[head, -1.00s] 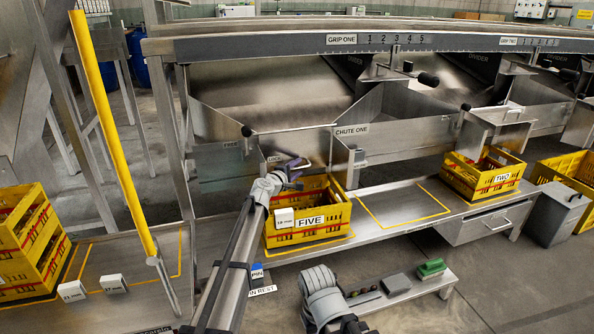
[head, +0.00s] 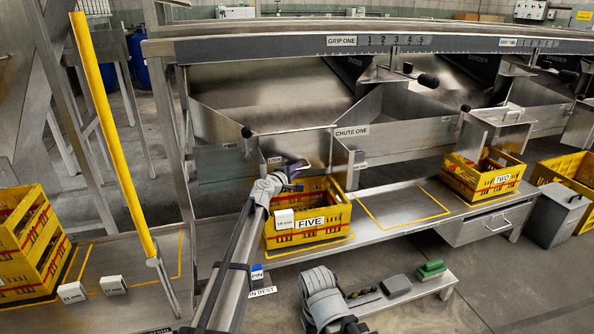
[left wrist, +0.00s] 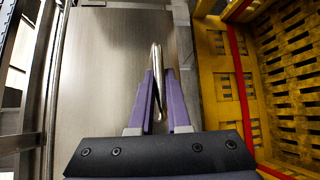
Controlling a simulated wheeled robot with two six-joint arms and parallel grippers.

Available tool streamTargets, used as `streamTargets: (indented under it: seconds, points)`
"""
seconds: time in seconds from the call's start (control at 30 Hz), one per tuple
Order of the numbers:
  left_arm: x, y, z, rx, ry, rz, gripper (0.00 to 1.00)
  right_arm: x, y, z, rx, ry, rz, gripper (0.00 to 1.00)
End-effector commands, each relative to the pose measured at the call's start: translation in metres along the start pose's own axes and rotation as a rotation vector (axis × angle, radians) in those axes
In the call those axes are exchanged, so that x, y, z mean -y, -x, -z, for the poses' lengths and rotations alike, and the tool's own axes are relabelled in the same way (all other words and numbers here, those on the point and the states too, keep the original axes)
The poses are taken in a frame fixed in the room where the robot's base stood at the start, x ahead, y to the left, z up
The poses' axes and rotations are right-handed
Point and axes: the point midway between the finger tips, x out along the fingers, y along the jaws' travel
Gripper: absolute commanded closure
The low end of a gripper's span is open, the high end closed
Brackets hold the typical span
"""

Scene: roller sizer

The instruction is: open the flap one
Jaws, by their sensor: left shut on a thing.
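Chute one (head: 385,108) stands at the middle of the head view, with its name plate on the front. My left gripper (head: 296,174) is at the chute's lower left mouth, just above the yellow crate marked FIVE (head: 329,208). In the left wrist view, the purple fingers (left wrist: 158,100) are shut on a slim metal bar handle (left wrist: 156,62). A flat metal panel (left wrist: 110,65) lies behind the handle. The gripper and arm partly hide the flap area in the head view, so its angle cannot be told. My right gripper is not in view.
The crate's wall (left wrist: 238,90) is close on the right in the left wrist view. A yellow post (head: 110,130) stands at the left. A low bench with a green block (head: 431,268) is in front. The outlined bench spot (head: 400,205) right of the crate is clear.

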Motion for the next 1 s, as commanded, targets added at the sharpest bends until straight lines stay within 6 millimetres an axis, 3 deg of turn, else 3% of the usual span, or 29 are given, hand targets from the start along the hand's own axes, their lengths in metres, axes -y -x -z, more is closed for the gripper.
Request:
streamTargets:
  seconds: [1.0]
  points:
    - [-0.0018, 0.0029, -0.0028, 0.003, 0.010, 0.013, 1.00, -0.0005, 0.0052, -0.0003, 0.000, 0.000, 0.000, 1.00]
